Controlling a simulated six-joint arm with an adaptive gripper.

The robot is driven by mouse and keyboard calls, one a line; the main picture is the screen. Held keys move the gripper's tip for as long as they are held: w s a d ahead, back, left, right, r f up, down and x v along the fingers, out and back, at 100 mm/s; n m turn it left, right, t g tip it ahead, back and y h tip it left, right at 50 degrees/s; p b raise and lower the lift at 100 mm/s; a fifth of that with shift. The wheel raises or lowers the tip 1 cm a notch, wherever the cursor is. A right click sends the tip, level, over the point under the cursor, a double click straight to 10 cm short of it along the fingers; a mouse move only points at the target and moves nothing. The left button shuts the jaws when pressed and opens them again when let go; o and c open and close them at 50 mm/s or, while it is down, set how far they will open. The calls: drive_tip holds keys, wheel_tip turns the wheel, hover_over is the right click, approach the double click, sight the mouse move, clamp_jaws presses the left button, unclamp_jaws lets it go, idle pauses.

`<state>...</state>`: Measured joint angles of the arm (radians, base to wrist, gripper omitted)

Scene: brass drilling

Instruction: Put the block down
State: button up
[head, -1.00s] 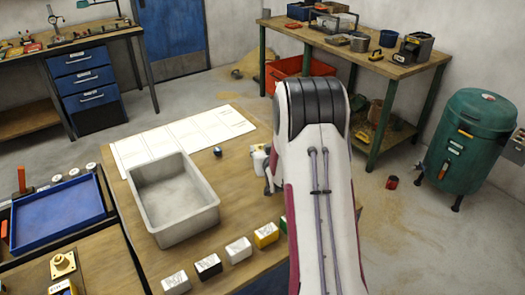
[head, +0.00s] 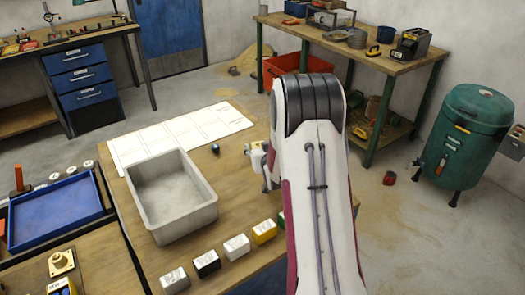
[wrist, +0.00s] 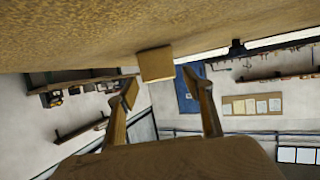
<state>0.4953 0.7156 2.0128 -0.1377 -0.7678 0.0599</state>
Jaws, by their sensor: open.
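In the wrist view a tan block (wrist: 155,63) sits against a broad wood-coloured surface (wrist: 100,35) that fills the top of the picture. My gripper (wrist: 161,80) is open, its two fingers spread apart. The block lies beyond the fingertips, in line with the gap between them, and appears clear of both fingers. In the head view my arm hides the fingers and this block. Only a pale part of my wrist shows left of the arm, over the right side of the wooden table (head: 150,262).
A grey open bin (head: 200,216) stands on the table beside a white marked sheet (head: 180,138) and a small dark ball (head: 216,148). A blue tray (head: 55,213) is at left.

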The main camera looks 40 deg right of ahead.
drive_tip(key=shift+r, duration=0.2)
drive_tip(key=v, duration=1.2)
drive_tip(key=shift+a, duration=0.1)
idle(0.6)
drive_tip(key=s+a+r+n+g+y, duration=0.1)
drive_tip(key=s+a+r+g, duration=0.1)
drive_tip(key=s+a+r, duration=0.45)
drive_tip(key=s+a+r+n+g+y, duration=0.1)
drive_tip(key=s+a+r+y, duration=0.15)
drive_tip(key=a, duration=0.65)
drive_tip(key=s+a+r+g, duration=0.1)
drive_tip(key=s+a, duration=0.2)
drive_tip(key=s, duration=0.4)
drive_tip(key=s+a+r+n+g+y, duration=0.1)
drive_tip(key=s+a, duration=0.3)
drive_tip(key=s, duration=0.3)
drive_tip(key=s+a+r+n+g, duration=0.1)
drive_tip(key=s+a+r+g, duration=0.1)
drive_tip(key=s+a, duration=0.2)
drive_tip(key=s, duration=0.3)
drive_tip(key=shift+a, duration=0.15)
